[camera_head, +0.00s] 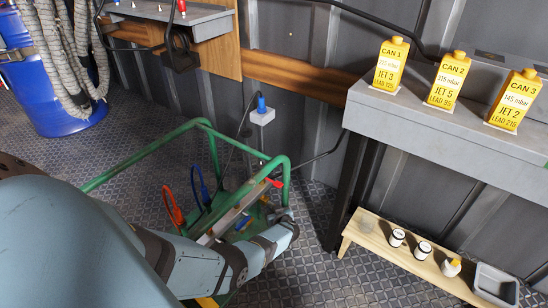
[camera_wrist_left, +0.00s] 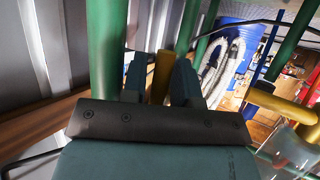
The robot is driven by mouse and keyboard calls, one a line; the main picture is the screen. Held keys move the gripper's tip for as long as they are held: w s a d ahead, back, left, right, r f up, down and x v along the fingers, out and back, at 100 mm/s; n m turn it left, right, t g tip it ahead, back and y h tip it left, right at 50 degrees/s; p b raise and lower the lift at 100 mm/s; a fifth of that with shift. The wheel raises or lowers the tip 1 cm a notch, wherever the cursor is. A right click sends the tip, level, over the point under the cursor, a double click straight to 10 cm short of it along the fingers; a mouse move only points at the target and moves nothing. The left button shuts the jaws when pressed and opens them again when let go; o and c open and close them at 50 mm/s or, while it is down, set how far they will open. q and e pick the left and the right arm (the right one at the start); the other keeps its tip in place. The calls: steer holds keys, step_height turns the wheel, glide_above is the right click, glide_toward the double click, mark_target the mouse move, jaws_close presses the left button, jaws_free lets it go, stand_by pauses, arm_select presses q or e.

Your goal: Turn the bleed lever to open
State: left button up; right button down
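A green tubular frame (camera_head: 140,160) stands on the floor, with a small red handle (camera_head: 273,183) near its right upright. I cannot tell for certain which part is the bleed lever. My left arm reaches into the frame, and its left gripper (camera_head: 287,213) is at the right end, low and partly hidden. In the left wrist view the two dark fingers of the left gripper (camera_wrist_left: 160,80) are apart. A yellow bar (camera_wrist_left: 163,72) shows between them; I cannot tell whether they touch it. A green tube (camera_wrist_left: 107,45) runs beside the left finger. My right gripper is not in view.
Red-orange (camera_head: 173,207) and blue (camera_head: 198,188) hoses rise inside the frame. A grey bench (camera_head: 420,125) carries yellow cans (camera_head: 390,64). A low wooden bench (camera_head: 385,258) holds small containers. A blue drum (camera_head: 70,118) stands at far left. Some floor is clear between.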

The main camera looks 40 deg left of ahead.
arm_select(q)
steer(key=shift+s+r+m+g+p, duration=0.15)
steer(key=shift+r+m+g+p, duration=0.15)
steer(key=shift+m+g+p, duration=0.25)
steer(key=shift+s+m+g+h+p, duration=0.35)
steer(key=shift+g+p, duration=0.15)
steer(key=shift+g, duration=0.15)
steer(key=s+d+r+m+g+p, duration=0.2)
steer(key=d+r+p, duration=0.8)
steer(key=d, duration=0.1)
steer(key=w+d+r+m+t+y+b, duration=0.1)
steer(key=w+d+r+m+t+b, duration=0.1)
steer(key=w+d+r+m+t, duration=0.3)
steer(key=shift+w+d+r+t, duration=2.45)
steer(key=shift+r+t, duration=1.1)
steer(key=shift+t, duration=1.45)
